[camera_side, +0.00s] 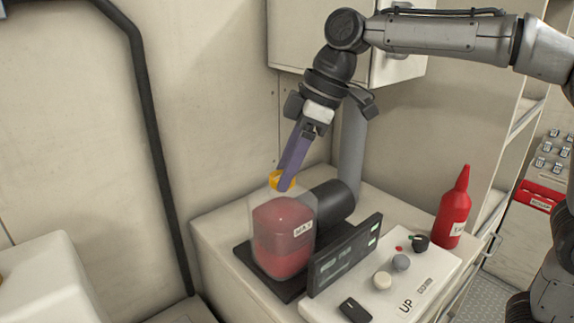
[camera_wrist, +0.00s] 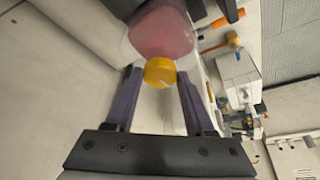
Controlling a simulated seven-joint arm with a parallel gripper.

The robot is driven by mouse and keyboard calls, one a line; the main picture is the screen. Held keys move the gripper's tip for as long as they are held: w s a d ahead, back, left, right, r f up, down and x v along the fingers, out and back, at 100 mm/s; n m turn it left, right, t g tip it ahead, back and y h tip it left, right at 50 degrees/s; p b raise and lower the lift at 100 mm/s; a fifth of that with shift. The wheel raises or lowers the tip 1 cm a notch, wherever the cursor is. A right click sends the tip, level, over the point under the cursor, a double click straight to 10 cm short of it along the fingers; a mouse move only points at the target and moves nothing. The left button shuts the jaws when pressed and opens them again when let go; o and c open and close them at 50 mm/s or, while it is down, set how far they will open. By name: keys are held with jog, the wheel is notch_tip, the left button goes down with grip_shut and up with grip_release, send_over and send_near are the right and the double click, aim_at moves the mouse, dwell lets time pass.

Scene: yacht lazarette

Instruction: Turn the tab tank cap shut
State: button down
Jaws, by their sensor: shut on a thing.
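The yellow tank cap (camera_side: 275,179) sits on top of a translucent tank (camera_side: 258,208) holding red fluid, with a MAX label on its side. My gripper (camera_side: 284,184) reaches down to the cap from above, its purple fingers tilted and partly covering it. In the wrist view the yellow cap (camera_wrist: 159,70) lies between the two fingertips, and my gripper (camera_wrist: 158,76) is shut on it. A small pale mark shows on the cap's face. How far the cap is turned cannot be told.
A dark display panel (camera_side: 345,256) stands just right of the tank. Beside it is a white control panel (camera_side: 405,290) with knobs. A red bottle (camera_side: 454,210) stands farther right. A dark cylinder (camera_side: 335,200) is close behind the tank.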

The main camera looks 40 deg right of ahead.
jog(key=m, duration=0.2)
jog(key=m+t+h, duration=0.1)
jog(key=m, duration=0.1)
jog(key=shift+s+a+m, duration=0.15)
jog(key=shift+a+m, duration=0.05)
jog(key=shift+m, duration=0.1)
jog(key=m+h, duration=0.1)
jog(key=m, duration=0.1)
jog(key=m+h, duration=0.1)
jog(key=m, duration=0.2)
jog(key=shift+a+t+h, duration=0.2)
jog(key=shift+t+h, duration=0.1)
jog(key=shift+t, duration=0.1)
jog(key=m, duration=0.2)
jog(key=m+h, duration=0.1)
jog(key=m, duration=0.2)
jog(key=shift+a+h, duration=0.15)
jog(key=shift+h, duration=0.15)
jog(key=m+g+h, duration=0.1)
jog(key=m, duration=0.3)
jog(key=shift+a+m, duration=0.1)
jog(key=shift+m, duration=0.2)
jog(key=shift+g+h, duration=0.3)
jog(key=shift+c, duration=1.3)
grip_release()
jog(key=shift+r, duration=0.1)
jog(key=v, duration=1.1)
jog(key=shift+a+r, duration=0.15)
jog(key=shift+r, duration=0.2)
jog(key=shift+s, duration=0.1)
